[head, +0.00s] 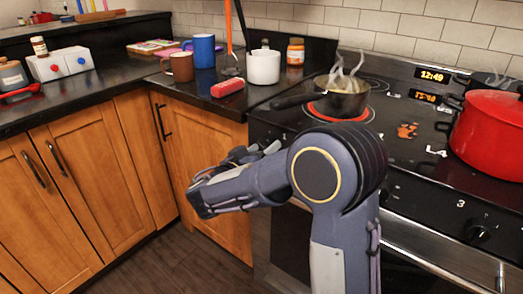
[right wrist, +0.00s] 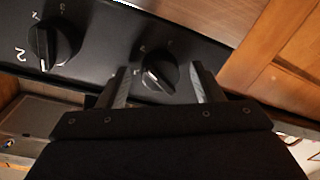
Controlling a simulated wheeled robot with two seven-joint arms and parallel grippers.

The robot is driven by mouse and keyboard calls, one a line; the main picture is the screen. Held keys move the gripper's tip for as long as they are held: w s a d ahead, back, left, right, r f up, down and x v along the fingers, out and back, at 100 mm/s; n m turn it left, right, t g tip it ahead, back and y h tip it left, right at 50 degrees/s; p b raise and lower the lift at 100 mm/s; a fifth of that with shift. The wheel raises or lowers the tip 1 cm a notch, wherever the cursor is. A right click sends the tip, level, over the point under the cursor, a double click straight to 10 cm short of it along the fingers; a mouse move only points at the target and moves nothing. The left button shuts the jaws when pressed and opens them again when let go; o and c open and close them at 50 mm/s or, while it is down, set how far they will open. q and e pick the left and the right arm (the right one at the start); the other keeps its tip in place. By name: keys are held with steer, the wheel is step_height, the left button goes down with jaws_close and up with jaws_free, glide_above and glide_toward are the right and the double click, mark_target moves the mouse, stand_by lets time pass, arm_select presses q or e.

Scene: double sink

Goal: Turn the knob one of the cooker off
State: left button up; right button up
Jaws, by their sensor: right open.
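The black cooker (head: 408,190) stands at the right in the head view. In the right wrist view a round black knob (right wrist: 160,74) with a white pointer mark sits on its front panel, its number hidden. A second knob (right wrist: 54,42), labelled 2, is to its left. My right gripper (right wrist: 163,68) is open, with one finger on each side of the unlabelled knob; I cannot tell whether they touch it. In the head view that knob is hidden behind my right arm, and the gripper (head: 268,149) shows only partly. My left gripper is out of view.
A steaming dark pan (head: 338,100) stands on a glowing red burner (head: 318,113). A red pot (head: 490,135) stands at the right of the cooktop. Knob 3 (head: 480,230) is on the front panel. Mugs and jars crowd the counter; wooden cabinets (head: 85,165) lie left.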

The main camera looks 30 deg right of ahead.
steer(key=c, duration=1)
